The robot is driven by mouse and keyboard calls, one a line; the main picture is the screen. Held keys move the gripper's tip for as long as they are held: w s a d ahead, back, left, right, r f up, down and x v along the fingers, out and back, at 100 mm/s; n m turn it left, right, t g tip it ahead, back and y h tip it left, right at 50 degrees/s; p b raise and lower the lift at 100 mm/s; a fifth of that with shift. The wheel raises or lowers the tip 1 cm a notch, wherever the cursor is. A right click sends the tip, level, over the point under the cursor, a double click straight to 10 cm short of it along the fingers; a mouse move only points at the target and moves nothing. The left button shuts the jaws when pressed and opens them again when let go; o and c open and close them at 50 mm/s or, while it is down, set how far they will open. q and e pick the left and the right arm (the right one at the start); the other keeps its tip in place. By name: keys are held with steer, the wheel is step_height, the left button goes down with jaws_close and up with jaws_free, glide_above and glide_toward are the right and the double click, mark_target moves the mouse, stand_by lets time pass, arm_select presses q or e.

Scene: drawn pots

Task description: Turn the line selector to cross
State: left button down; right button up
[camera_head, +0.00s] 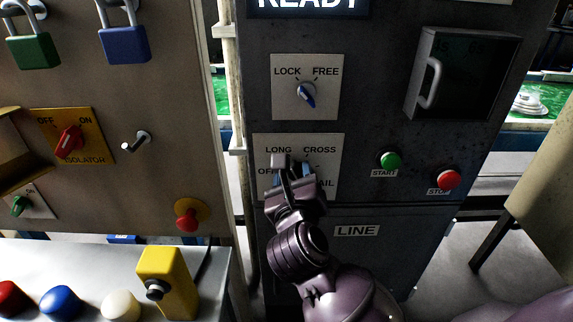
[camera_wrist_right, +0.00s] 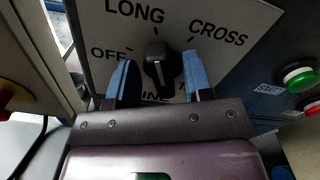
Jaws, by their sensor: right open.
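The line selector is a black knob (camera_wrist_right: 158,66) on a white plate (camera_wrist_right: 88,30) marked OFF, LONG and CROSS, with more lettering partly hidden below. A pale line runs on the knob's face; I cannot tell for sure which mark it points at. In the head view my right gripper covers the knob, and the plate (camera_head: 330,145) shows around it. My right gripper (camera_head: 292,172) is open, its blue-padded fingers on either side of the knob in the right wrist view (camera_wrist_right: 158,72). A gap shows between knob and pads.
Above is a LOCK/FREE selector (camera_head: 306,94). To the right are a green start button (camera_head: 390,161), a red stop button (camera_head: 448,180) and a handled door (camera_head: 460,80). At left stands a panel with a red isolator switch (camera_head: 68,142) and an emergency button (camera_head: 190,214).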

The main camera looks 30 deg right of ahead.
steer(key=shift+w+d, duration=0.25)
steer(key=shift+w, duration=0.15)
steer(key=shift+s, duration=0.1)
steer(key=shift+c, duration=0.3)
steer(key=c, duration=0.5)
jaws_close()
arm_select(q)
steer(key=shift+w+f, duration=0.15)
steer(key=shift+w, duration=0.15)
